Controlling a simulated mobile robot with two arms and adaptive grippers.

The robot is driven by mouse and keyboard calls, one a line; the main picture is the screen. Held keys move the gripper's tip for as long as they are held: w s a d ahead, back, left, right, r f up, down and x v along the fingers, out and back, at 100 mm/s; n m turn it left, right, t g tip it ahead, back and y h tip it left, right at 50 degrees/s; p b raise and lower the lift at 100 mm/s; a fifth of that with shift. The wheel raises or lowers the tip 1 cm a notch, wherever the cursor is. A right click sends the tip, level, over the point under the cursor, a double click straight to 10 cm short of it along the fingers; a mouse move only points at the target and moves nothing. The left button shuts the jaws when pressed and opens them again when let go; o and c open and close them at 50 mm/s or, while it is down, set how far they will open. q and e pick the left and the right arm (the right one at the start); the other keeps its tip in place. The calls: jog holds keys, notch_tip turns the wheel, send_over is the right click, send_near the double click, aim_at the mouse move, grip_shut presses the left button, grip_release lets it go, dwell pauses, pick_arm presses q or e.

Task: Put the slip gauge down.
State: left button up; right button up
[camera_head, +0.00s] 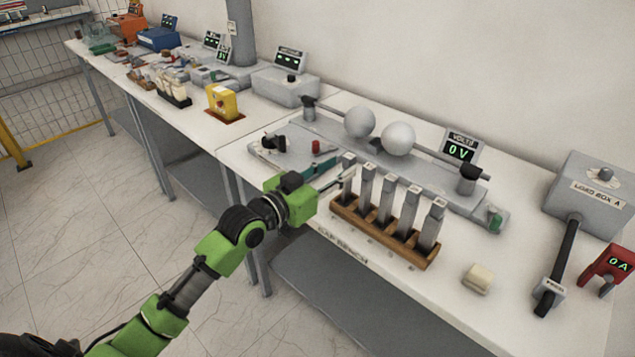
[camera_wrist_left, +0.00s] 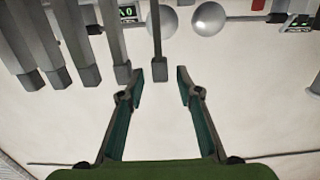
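Several grey slip gauges stand upright in a wooden rack (camera_head: 383,233) on the bench; one of them is the leftmost slip gauge (camera_head: 348,184). My left gripper (camera_head: 342,184) reaches in from the left beside this leftmost gauge. In the left wrist view the two fingers of my left gripper (camera_wrist_left: 159,83) are spread apart. One slip gauge (camera_wrist_left: 158,45) shows centred in the gap, by the fingertips, with clear space on both sides. The other gauges (camera_wrist_left: 118,45) are to the left there. My right gripper is not in view.
Behind the rack is a grey bench fixture with two metal spheres (camera_head: 398,139) and a volts display (camera_head: 460,149). A cream block (camera_head: 478,278) and a lever box (camera_head: 550,290) are to the right. Bare bench lies between rack and block.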

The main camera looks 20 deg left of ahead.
pick_arm(q)
jog(key=b+v, duration=0.1)
jog(key=v, duration=0.6)
jog(key=shift+s, duration=0.25)
dwell(0.9)
